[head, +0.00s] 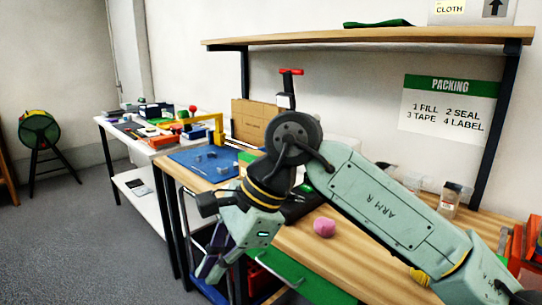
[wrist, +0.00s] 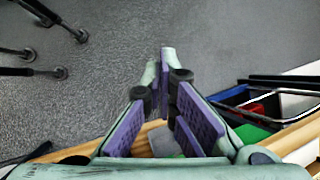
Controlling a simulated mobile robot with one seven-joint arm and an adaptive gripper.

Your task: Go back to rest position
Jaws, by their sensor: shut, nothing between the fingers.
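My gripper (head: 212,268) hangs at the end of my bent arm in the head view. It points down beside the front edge of the wooden workbench (head: 345,262). In the wrist view my gripper (wrist: 160,62) has its purple-padded fingers converging at the tips, shut with nothing between them. Grey floor (wrist: 230,50) lies beyond the fingertips. A pink lump (head: 324,227) lies on the bench, to the right of my gripper and apart from it.
A blue mat (head: 190,160) with small parts lies on the bench's far end. A green panel (head: 310,282) is at the front edge. A cardboard box (head: 247,122) stands behind. A shelf (head: 370,36) overhangs the bench. Open floor (head: 80,240) is at left.

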